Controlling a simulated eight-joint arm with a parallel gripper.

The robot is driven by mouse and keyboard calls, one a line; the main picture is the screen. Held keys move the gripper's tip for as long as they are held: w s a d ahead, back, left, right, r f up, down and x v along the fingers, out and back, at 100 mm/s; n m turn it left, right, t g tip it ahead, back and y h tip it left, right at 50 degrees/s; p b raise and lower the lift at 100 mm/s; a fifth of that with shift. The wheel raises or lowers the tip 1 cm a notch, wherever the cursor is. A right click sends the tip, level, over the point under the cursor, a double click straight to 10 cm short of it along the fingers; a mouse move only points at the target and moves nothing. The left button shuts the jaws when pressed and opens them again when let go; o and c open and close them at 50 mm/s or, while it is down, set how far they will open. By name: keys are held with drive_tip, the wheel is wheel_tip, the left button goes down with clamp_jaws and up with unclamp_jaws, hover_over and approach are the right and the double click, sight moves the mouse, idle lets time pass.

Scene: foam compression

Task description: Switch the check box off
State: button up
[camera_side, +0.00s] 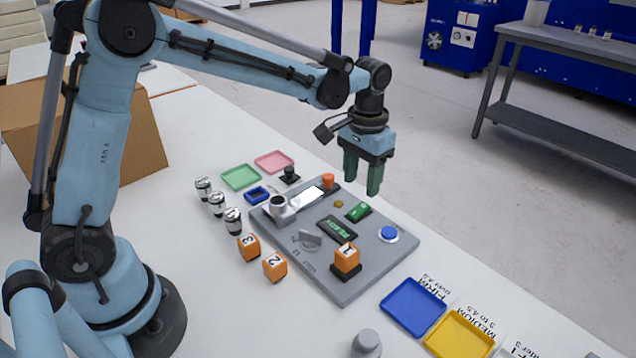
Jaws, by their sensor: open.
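The check box is a flat grey panel (375,262) on the white table. Its dark display (337,229) shows READY in green. A small green switch (358,212) with white marks sits behind the display, near the panel's far edge; I cannot tell which way it is tipped. My gripper (362,185) has two green fingers pointing down, apart and with nothing between them. It appears above the far edge of the panel, close to the switch in the picture; its exact height is hard to tell.
The panel carries a blue button (388,233), an orange block marked 1 (346,257), a lit white plate (308,197) and a metal cup (278,206). Orange blocks 2 (274,267) and 3 (248,246) stand left. Blue (413,306) and yellow (459,333) trays lie right.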

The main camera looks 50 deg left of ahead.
sight(360, 208)
drive_tip(key=shift+f, duration=3.2)
clamp_jaws()
drive_tip(key=shift+w+g, duration=0.25)
drive_tip(key=shift+g, duration=0.7)
drive_tip(key=shift+w+g, duration=0.2)
drive_tip(key=shift+g, duration=0.75)
unclamp_jaws()
